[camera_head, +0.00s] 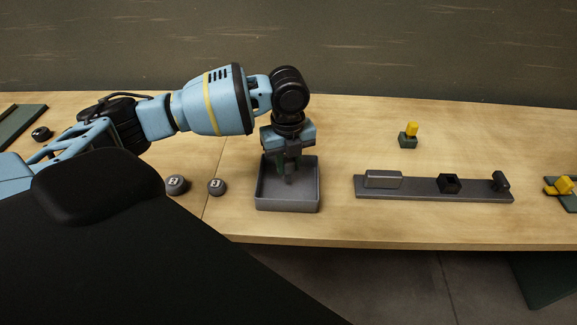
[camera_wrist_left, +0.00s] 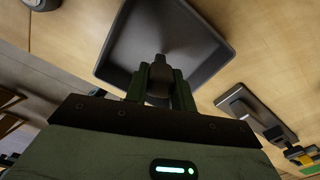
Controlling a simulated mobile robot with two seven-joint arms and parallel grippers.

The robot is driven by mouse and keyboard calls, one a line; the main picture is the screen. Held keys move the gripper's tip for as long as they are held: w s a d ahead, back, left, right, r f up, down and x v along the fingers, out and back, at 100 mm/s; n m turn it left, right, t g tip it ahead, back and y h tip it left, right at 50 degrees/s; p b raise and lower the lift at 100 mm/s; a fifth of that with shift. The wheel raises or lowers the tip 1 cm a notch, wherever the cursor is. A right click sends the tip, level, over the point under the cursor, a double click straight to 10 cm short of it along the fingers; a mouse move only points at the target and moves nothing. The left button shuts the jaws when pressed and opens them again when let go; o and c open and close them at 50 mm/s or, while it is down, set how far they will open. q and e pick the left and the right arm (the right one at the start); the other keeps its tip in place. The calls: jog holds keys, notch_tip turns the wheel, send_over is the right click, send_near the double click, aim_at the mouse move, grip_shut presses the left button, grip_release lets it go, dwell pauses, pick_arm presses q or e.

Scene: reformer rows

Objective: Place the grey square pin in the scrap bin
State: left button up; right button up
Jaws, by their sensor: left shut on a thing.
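The scrap bin (camera_head: 288,207) is a grey open tray on the wooden table, near the middle of the head view. My left gripper (camera_head: 290,178) points down over the bin and is shut on the grey square pin (camera_head: 289,170). In the left wrist view the gripper (camera_wrist_left: 160,92) is in front of the bin (camera_wrist_left: 213,62), and the pin (camera_wrist_left: 160,75) shows dark between the fingers. The pin's lower end is over the inside of the bin; I cannot tell whether it touches the floor. My right gripper is not in view.
A long dark grey rail (camera_head: 420,191) with a block, a black square socket and an end piece lies right of the bin. A green and yellow part (camera_head: 409,136) stands behind it. Two round dark weights (camera_head: 217,187) lie left of the bin. Bare table surrounds the bin.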

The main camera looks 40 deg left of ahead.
pick_arm(q)
jog(key=shift+f, duration=0.85)
jog(key=shift+f, duration=0.2)
jog(key=o, duration=1)
jog(key=shift+r, duration=0.15)
notch_tip(320, 180, up, 12)
jog(key=shift+r+p, duration=0.1)
jog(key=shift+p, duration=0.3)
